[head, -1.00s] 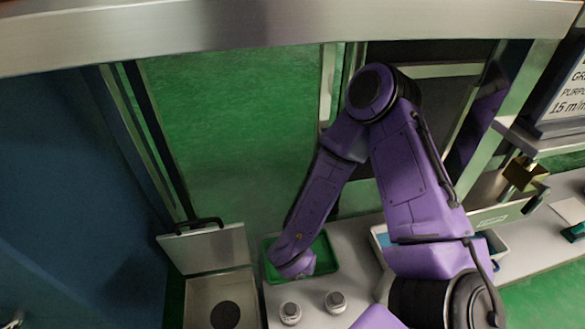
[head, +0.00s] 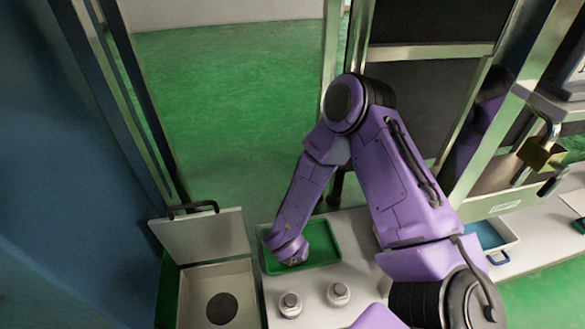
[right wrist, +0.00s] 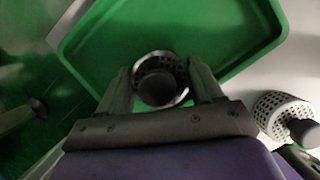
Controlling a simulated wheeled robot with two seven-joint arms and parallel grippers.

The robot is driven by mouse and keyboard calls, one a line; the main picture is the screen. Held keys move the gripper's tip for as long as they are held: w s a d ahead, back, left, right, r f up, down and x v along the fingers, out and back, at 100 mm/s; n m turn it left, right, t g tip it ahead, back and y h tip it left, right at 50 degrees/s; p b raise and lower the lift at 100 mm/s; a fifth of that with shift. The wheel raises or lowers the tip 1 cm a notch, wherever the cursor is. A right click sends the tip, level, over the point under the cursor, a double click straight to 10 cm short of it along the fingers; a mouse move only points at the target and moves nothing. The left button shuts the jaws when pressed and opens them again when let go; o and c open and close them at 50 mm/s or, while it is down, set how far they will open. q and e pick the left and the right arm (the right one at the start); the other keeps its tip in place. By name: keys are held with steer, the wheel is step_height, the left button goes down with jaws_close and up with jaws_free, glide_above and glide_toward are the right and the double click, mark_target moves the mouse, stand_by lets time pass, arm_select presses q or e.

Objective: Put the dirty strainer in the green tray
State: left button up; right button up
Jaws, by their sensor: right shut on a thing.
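The green tray (head: 322,240) lies on the counter in the head view, and its floor and rim fill the top of the right wrist view (right wrist: 170,28). My right gripper (right wrist: 160,88) is shut on a perforated metal strainer (right wrist: 160,60) with a dark round knob. The strainer is over the tray; I cannot tell whether it touches the tray floor. In the head view my arm hides this strainer. Whether it is dirty is not clear. My left gripper is not in view.
Two other strainers, one (head: 290,304) left and one (head: 338,294) right, stand on the counter in front of the tray. An open lidded box (head: 188,300) with a dark round opening is at left. A blue-lined container (head: 488,236) and a padlock (head: 540,155) are at right.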

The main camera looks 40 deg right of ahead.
steer(key=o, duration=1.1)
steer(key=shift+f, duration=0.1)
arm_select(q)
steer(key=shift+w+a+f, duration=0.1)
arm_select(e)
steer(key=shift+o, duration=0.2)
steer(key=p+v, duration=0.3)
steer(key=v, duration=0.3)
steer(key=shift+w+d+r+p, duration=0.1)
steer(key=shift+r+p, duration=0.15)
steer(key=shift+p, duration=0.1)
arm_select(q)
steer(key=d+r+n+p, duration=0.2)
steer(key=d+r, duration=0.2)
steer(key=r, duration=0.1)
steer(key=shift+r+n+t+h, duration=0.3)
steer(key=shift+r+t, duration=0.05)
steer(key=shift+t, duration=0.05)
arm_select(e)
steer(key=v, duration=0.6)
steer(key=shift+f, duration=0.1)
arm_select(q)
steer(key=shift+p, duration=0.3)
